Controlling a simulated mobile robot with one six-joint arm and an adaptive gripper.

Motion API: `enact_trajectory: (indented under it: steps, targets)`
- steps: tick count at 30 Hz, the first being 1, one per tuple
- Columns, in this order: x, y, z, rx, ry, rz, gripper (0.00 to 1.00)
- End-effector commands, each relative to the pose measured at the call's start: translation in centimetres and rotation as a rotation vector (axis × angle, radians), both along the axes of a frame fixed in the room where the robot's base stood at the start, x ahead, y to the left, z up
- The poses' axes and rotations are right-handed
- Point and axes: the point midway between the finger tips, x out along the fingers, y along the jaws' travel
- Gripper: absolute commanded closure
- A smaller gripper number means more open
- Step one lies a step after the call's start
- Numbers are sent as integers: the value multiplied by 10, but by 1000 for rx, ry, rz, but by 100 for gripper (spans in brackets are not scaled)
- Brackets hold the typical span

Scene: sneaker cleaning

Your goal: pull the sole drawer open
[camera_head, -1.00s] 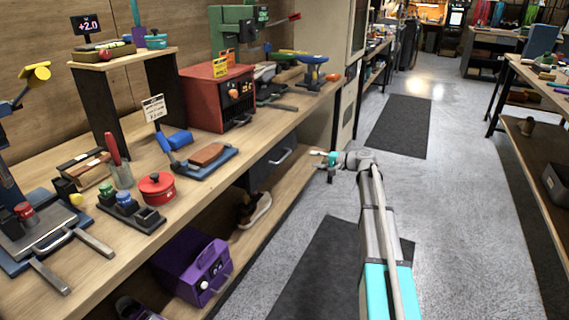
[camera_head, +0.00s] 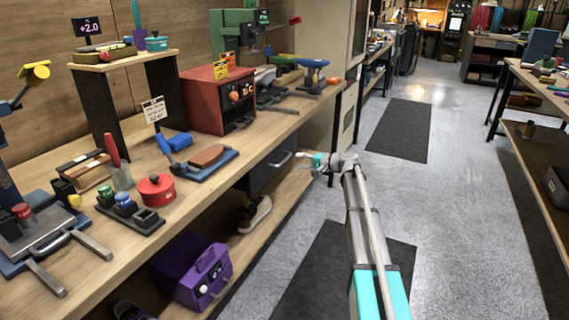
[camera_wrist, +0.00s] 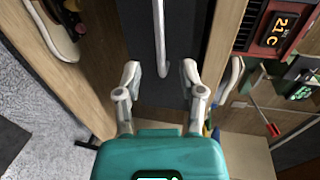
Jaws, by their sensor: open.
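The sole drawer (camera_head: 262,172) is a dark front under the workbench, with a pale bar handle (camera_head: 281,159). It looks closed. In the wrist view the dark drawer front (camera_wrist: 138,30) fills the top middle, and its handle (camera_wrist: 160,38) runs down the picture to between my fingertips. My gripper (camera_head: 306,157) is just right of the handle in the head view. In the wrist view my gripper (camera_wrist: 160,72) is open, one finger each side of the handle's lower end, with gaps on both sides. I cannot tell whether the fingertips reach the handle in depth.
The workbench top (camera_head: 215,170) lies above the drawer. A shoe (camera_head: 255,214) and a purple box (camera_head: 192,270) stand on the lower shelf. A red box (camera_head: 218,98) stands on the bench. The grey floor right of my arm is clear.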

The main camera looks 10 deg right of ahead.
Motion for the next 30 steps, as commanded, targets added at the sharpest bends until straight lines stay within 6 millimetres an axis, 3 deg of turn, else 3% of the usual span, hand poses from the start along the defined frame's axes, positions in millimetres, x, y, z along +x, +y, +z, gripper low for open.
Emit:
enact_trajectory:
  steps: [9,15,29,30]
  targets:
    - [29,38,-11,0,0,1,49]
    - [40,53,-15,1,1,1,49]
    - [43,59,-16,0,1,-1,49]
    - [43,59,-16,0,1,-1,53]
